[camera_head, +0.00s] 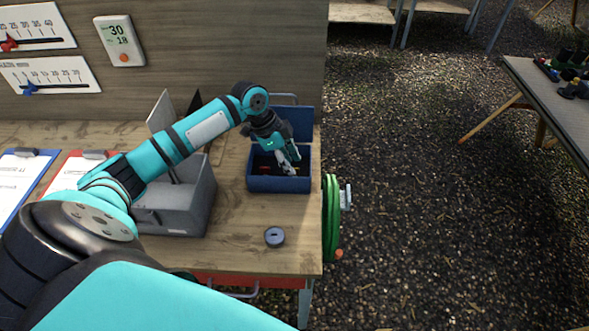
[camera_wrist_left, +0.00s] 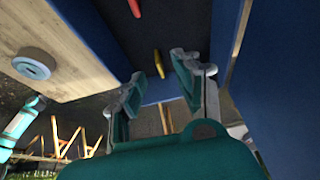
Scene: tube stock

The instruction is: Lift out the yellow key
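The yellow key (camera_wrist_left: 158,62) shows in the left wrist view, on the dark floor of the blue box (camera_head: 280,184). A red key (camera_wrist_left: 134,8) lies beyond it, at the top edge of that view. My left gripper (camera_head: 287,168) reaches down into the blue box in the head view. In the left wrist view my left gripper (camera_wrist_left: 158,76) is open, its two fingers apart, with the yellow key showing between the tips. I cannot tell whether a finger touches the key. In the head view the gripper mostly hides the key. My right gripper is not in view.
The blue box's lid stands open at its back. A grey box (camera_head: 186,216) stands to its left, lid raised. A green hose (camera_head: 330,215) hangs at the bench's right end.

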